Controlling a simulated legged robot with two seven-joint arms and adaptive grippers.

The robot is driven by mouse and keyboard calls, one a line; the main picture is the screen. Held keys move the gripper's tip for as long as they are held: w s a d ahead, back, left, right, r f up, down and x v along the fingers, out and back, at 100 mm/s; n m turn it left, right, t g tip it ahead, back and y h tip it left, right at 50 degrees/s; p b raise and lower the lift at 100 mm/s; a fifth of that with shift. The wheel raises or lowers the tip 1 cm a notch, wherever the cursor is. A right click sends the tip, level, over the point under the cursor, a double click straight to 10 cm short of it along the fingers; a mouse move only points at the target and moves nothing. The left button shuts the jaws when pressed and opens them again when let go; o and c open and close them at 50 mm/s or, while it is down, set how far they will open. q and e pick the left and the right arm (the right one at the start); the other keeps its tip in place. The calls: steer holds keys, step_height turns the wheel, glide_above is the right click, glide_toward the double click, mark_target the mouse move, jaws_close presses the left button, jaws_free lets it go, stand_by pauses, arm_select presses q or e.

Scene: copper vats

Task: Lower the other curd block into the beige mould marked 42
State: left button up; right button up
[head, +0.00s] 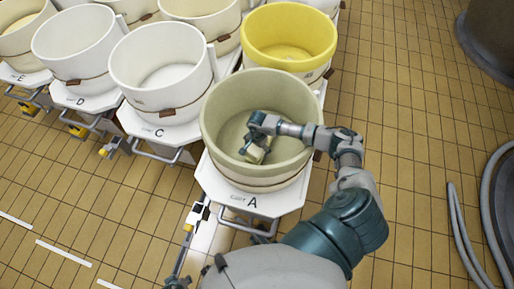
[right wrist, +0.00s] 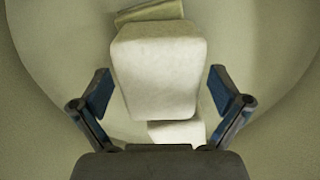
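A pale cream curd block (right wrist: 158,68) lies between the fingers of my right gripper (right wrist: 160,95) in the right wrist view, with a narrow gap on each side. The gripper is open. Parts of other pale pieces show beyond this block, one at the top (right wrist: 150,12) and one below it (right wrist: 178,132). In the head view my right gripper (head: 256,145) reaches down inside the olive-beige vat (head: 222,125) on cart A, and hides much of the blocks there. I see no mould marked 42. My left gripper is not in view.
A yellow vat (head: 290,30) stands behind cart A (head: 250,203). White vats stand to the left on cart C (head: 158,133), cart D and cart E. Hoses (head: 460,235) lie at the right. Tiled floor is open on the right and lower left.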

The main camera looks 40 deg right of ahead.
steer(key=shift+r, duration=0.1)
step_height(320, 180, up, 12)
steer(key=shift+d+f, duration=0.1)
steer(key=shift+f, duration=0.05)
stand_by(0.4)
